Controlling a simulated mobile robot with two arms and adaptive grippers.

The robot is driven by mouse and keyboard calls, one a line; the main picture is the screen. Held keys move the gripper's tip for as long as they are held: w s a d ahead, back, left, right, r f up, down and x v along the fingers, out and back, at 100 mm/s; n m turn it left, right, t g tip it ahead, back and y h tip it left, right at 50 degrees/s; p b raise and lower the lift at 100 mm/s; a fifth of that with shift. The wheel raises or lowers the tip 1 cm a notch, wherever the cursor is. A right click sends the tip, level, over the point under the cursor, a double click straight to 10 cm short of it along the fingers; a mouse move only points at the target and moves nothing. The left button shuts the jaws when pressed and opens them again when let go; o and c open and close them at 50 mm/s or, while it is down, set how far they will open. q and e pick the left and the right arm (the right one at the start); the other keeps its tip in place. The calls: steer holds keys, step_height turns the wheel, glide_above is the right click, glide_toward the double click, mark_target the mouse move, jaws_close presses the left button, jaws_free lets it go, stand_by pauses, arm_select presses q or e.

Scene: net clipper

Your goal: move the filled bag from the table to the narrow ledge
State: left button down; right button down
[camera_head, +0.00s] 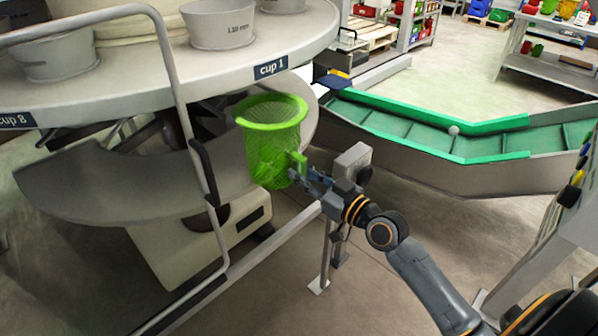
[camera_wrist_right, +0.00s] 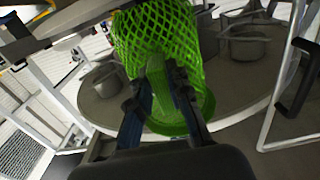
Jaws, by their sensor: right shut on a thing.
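A green mesh bag (camera_head: 268,132) hangs with its round rim uppermost in the head view, in front of the curved grey ledge (camera_head: 100,188). It also shows in the right wrist view (camera_wrist_right: 150,32), just beyond the fingers. My right gripper (camera_head: 300,172) is shut on the green bag at a tab on its right side. Its two fingers also show in the wrist view (camera_wrist_right: 163,78). The bag's lower part looks denser green, but its contents cannot be made out. My left gripper is not in view. No table bearing the bag shows.
A round grey platform (camera_head: 215,68) with grey cups (camera_head: 220,24) stands at left. A metal rail (camera_head: 172,90) runs before it. A grey post (camera_head: 326,252) stands below the gripper. A green conveyor (camera_head: 400,122) lies at right. Open floor (camera_head: 370,290) shows at the front.

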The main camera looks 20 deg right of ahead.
steer(key=shift+b+v, duration=0.7)
steer(key=shift+v, duration=2.25)
